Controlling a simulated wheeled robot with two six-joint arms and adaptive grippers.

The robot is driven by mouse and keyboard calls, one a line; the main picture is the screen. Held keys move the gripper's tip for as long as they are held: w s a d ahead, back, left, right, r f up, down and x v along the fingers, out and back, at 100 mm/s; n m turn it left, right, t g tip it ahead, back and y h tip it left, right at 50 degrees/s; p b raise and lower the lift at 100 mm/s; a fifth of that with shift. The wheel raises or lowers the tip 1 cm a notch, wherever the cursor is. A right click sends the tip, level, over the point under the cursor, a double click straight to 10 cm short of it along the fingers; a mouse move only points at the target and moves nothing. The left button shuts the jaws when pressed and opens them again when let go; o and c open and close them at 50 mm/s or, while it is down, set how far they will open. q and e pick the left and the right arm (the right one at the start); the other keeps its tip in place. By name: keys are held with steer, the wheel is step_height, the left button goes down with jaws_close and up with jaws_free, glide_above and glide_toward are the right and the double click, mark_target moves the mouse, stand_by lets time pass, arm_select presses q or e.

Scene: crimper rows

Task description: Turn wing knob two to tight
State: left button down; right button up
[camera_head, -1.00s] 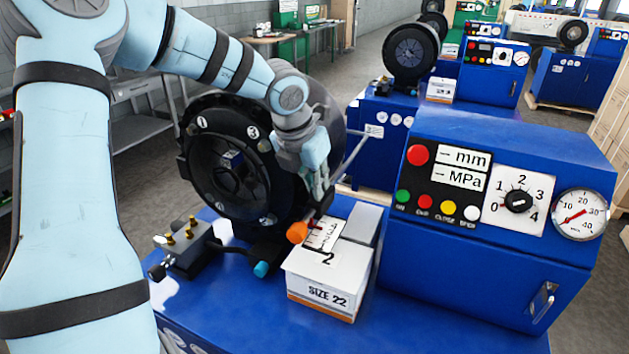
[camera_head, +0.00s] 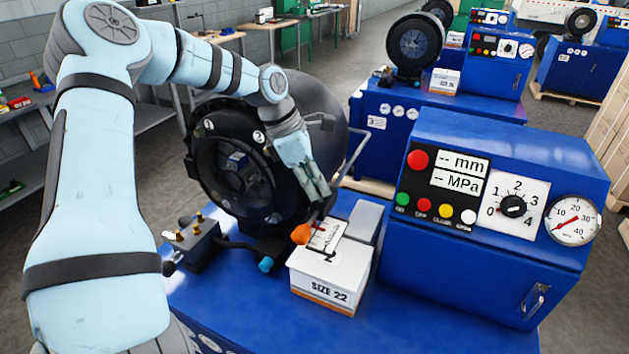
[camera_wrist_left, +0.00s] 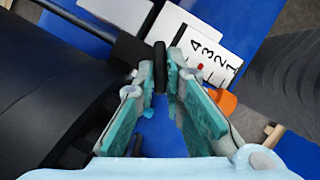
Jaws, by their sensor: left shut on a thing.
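My left gripper (camera_head: 322,194) reaches down beside the right side of the black ring-shaped crimper head (camera_head: 205,180). In the left wrist view its fingertips (camera_wrist_left: 164,75) close on a dark, narrow part that looks like the wing of a knob (camera_wrist_left: 159,66). The fingers hide most of this knob, and I cannot read its number or how far it is turned. A white scale card marked 1 to 4 (camera_wrist_left: 208,50) lies just beyond the fingertips. An orange knob (camera_head: 301,234) sits below the gripper and shows partly behind a finger in the wrist view (camera_wrist_left: 222,100). My right gripper is out of view.
A white SIZE 22 box (camera_head: 330,285) stands in front of the gripper. A blue-tipped part (camera_head: 266,264) and a small block with brass fittings (camera_head: 190,240) are at the left. A blue control cabinet (camera_head: 480,280) stands at the right.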

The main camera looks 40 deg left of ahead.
arm_select(q)
steer(key=shift+f+m+g+h+b, duration=0.15)
steer(key=shift+m+g+h+b, duration=0.3)
steer(key=shift+m, duration=1.05)
steer(key=c, duration=1.8)
jaws_free()
steer(key=shift+c, duration=0.2)
steer(key=shift+o, duration=0.8)
steer(key=shift+w+d, duration=0.1)
steer(key=shift+w, duration=0.1)
steer(key=v, duration=1.2)
steer(key=shift+w+d, duration=0.1)
steer(key=shift+d, duration=0.05)
